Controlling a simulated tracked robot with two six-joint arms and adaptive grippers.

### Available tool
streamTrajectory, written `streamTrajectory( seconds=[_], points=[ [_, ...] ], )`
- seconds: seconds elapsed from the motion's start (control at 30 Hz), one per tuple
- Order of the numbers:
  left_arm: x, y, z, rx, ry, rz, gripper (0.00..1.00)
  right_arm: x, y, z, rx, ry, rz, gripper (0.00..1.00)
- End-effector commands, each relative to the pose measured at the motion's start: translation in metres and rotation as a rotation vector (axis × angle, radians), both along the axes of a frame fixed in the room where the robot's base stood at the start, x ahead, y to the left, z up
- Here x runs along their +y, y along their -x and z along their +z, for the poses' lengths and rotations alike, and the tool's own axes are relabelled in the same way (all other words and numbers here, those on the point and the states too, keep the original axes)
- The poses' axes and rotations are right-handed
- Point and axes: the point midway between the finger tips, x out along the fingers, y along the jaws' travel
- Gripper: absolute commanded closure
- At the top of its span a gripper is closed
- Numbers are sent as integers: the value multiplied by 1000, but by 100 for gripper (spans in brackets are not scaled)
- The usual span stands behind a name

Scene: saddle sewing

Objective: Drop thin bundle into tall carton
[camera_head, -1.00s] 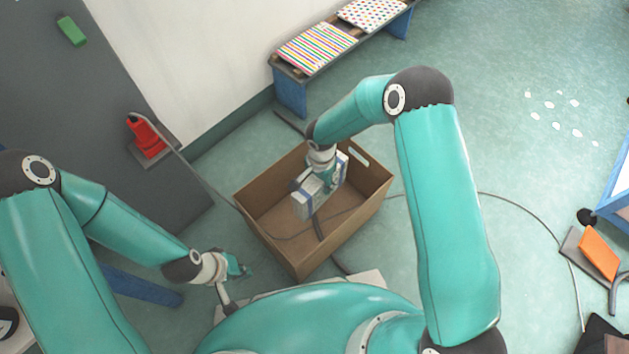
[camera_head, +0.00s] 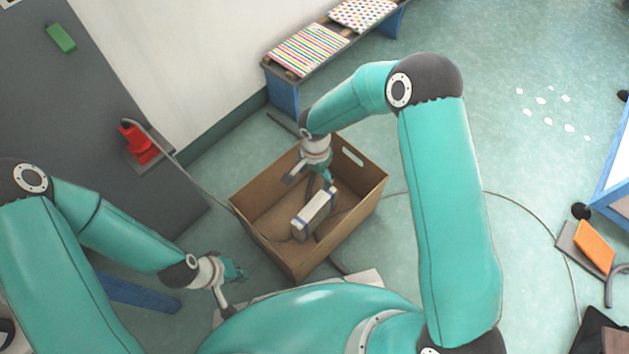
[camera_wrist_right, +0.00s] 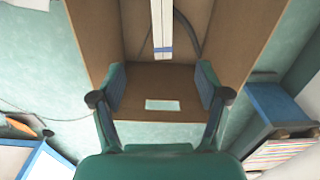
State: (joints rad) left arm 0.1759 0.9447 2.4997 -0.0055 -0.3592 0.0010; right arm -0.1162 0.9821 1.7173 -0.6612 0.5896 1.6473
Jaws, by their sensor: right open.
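The tall brown cardboard carton (camera_head: 350,222) stands open on the floor in the head view; its wall with a handle slot shows in the right wrist view (camera_wrist_right: 185,103). The thin pale bundle (camera_head: 315,212) with blue bands is inside the carton, apart from my right gripper; its end shows in the right wrist view (camera_wrist_right: 161,30). I cannot tell if it lies on the carton's bottom. My right gripper (camera_head: 308,181) is open and empty above the carton, fingers spread in the wrist view (camera_wrist_right: 160,87). My left gripper (camera_head: 236,270) is low, left of the carton; its jaw state is unclear.
A bench (camera_head: 275,80) with a striped cushion (camera_head: 307,49) and a dotted cushion (camera_head: 361,14) stands behind the carton. A red object (camera_head: 140,143) is at the left by the grey door. A cable crosses the floor. White scraps (camera_head: 547,100) lie at the right.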

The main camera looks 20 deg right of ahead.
Motion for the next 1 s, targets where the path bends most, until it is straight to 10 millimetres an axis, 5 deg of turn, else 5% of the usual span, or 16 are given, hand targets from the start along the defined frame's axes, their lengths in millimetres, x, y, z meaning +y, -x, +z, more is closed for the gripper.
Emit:
streamTrajectory(
  seconds=[0.2,0.4,1.0],
  points=[
    [0,0,0,0,0,0,100,0,-1,46,-5,-1,-1,24],
    [0,0,0,0,0,0,100,0,0,71,-2,0,-1,24],
    [0,0,-1,0,0,0,100,0,1,76,-1,-1,-1,24]
  ],
)
